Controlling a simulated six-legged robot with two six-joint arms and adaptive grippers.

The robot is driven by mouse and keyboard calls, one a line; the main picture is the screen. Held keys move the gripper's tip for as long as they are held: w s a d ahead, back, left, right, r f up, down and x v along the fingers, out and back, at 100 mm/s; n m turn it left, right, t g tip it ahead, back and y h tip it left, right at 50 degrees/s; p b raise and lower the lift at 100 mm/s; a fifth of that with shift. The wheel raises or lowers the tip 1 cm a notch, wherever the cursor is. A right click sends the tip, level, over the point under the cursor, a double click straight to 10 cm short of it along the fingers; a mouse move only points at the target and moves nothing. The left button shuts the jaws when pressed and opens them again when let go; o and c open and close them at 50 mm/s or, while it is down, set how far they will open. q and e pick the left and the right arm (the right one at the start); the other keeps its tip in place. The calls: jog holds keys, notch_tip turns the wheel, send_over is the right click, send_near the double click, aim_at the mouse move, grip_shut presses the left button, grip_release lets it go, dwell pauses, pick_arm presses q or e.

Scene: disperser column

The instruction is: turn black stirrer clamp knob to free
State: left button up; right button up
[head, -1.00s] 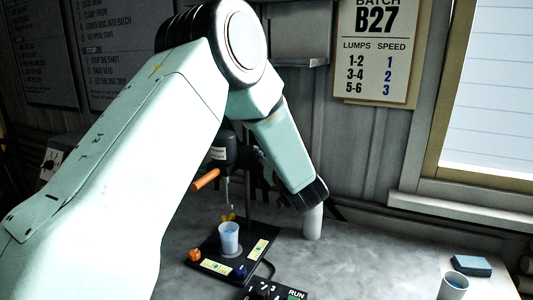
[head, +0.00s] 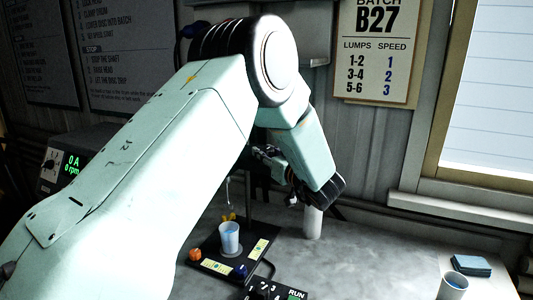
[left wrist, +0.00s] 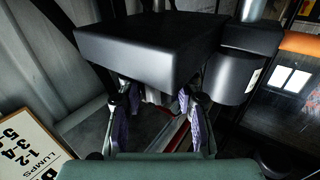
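In the head view my left arm crosses the middle, and its gripper (head: 268,155) shows partly behind the forearm, at the height of the stirrer head. In the left wrist view the left gripper (left wrist: 155,118) has its two purple-padded fingers apart, with a gap between them. A black block (left wrist: 150,45) sits just beyond and above the fingers and hides part of them. Beside it is a black cylindrical housing (left wrist: 235,70) with a label, and an orange handle (left wrist: 302,42) at the right edge. I cannot pick out the black clamp knob. My right gripper is not in view.
The dark stirrer base (head: 262,228) carries a cup of blue liquid (head: 229,238), an orange knob (head: 195,254) and a blue knob (head: 238,271). A control box (head: 275,290) stands in front. The table between is clear.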

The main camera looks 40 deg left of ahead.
pick_arm(q)
jog(key=o, duration=0.4)
jog(key=shift+d, duration=0.1)
jog(key=shift+o, duration=0.2)
jog(key=v, duration=1.2)
jog(key=shift+r, duration=0.1)
